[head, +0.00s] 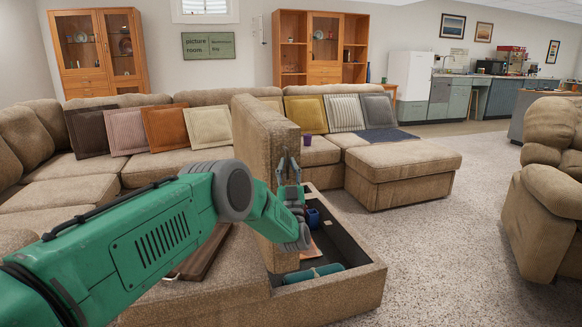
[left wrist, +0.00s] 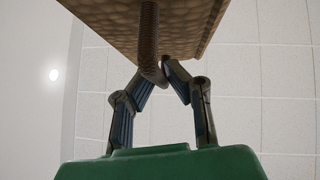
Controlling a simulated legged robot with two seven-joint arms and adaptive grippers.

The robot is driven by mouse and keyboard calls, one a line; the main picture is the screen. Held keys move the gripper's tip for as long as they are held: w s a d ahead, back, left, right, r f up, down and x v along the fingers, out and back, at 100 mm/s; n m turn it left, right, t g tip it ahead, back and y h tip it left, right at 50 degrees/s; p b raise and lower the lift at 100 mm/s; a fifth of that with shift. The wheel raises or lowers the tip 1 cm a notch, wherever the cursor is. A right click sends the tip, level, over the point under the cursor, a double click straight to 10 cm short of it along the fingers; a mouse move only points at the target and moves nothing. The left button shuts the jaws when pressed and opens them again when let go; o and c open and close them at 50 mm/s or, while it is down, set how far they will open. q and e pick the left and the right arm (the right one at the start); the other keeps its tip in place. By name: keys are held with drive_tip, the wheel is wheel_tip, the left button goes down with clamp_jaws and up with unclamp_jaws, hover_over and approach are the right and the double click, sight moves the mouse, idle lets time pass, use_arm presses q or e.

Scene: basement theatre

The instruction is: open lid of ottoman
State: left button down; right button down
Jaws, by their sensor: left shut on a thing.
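The ottoman (head: 345,295) is a tan upholstered box at the lower middle of the head view. Its thick tan lid (head: 262,140) stands about upright at the box's left side, and the dark inside is exposed. My left gripper (head: 289,172) is at the lid's right face, below its top. In the left wrist view, the two fingers (left wrist: 163,72) close together at a ribbed strip running along the lid (left wrist: 110,18). The gripper is shut on the lid there. My green arm hides part of the lid's lower left. My right gripper is out of view.
A teal roll (head: 313,273) and a blue object (head: 313,216) lie in the box. A tan sectional sofa (head: 160,165) with several cushions stands behind and left. A recliner (head: 545,200) stands at the right. Open carpet (head: 450,250) lies between the ottoman and recliner.

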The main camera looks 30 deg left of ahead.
use_arm(q)
drive_tip(key=shift+s+a+f, duration=0.1)
drive_tip(key=shift+a+f, duration=0.05)
drive_tip(key=shift+f, duration=0.3)
drive_tip(key=c, duration=1.6)
unclamp_jaws()
drive_tip(key=shift+a+f, duration=0.1)
drive_tip(key=shift+f, duration=0.1)
drive_tip(key=shift+a+r, duration=0.15)
drive_tip(key=shift+r, duration=0.05)
drive_tip(key=shift+d+f, duration=0.15)
drive_tip(key=shift+d, duration=0.15)
drive_tip(key=v, duration=1.1)
drive_tip(key=shift+f, duration=0.3)
drive_tip(key=shift+s, duration=0.15)
